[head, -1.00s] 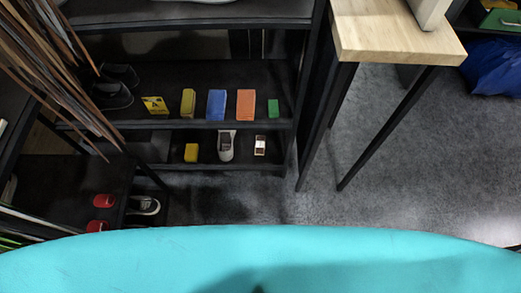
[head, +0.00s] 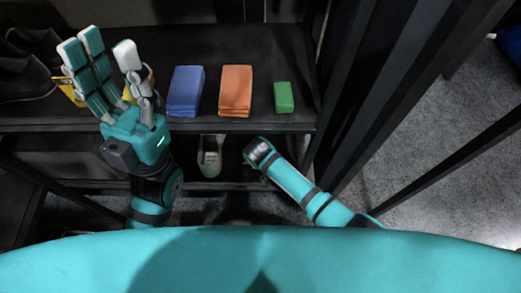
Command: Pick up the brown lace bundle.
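I cannot make out the brown lace bundle in the head view now. A small brown-and-white item on the lower shelf showed earlier; my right arm now covers about that spot. My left gripper (head: 104,50) is open, its fingers spread and pointing away over the upper shelf (head: 235,45). Nothing shows held in it. It partly hides the yellow items on that shelf. My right arm reaches in from the right, its visible end at the lower shelf's right part, below the upper shelf's front edge. The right gripper itself does not show.
A blue cloth (head: 185,90), an orange cloth (head: 236,90) and a green block (head: 284,97) sit on the upper shelf. A light shoe (head: 210,155) is on the lower shelf. Dark shoes (head: 22,75) stand at left. Dark posts stand at right, with open floor (head: 450,140) beyond.

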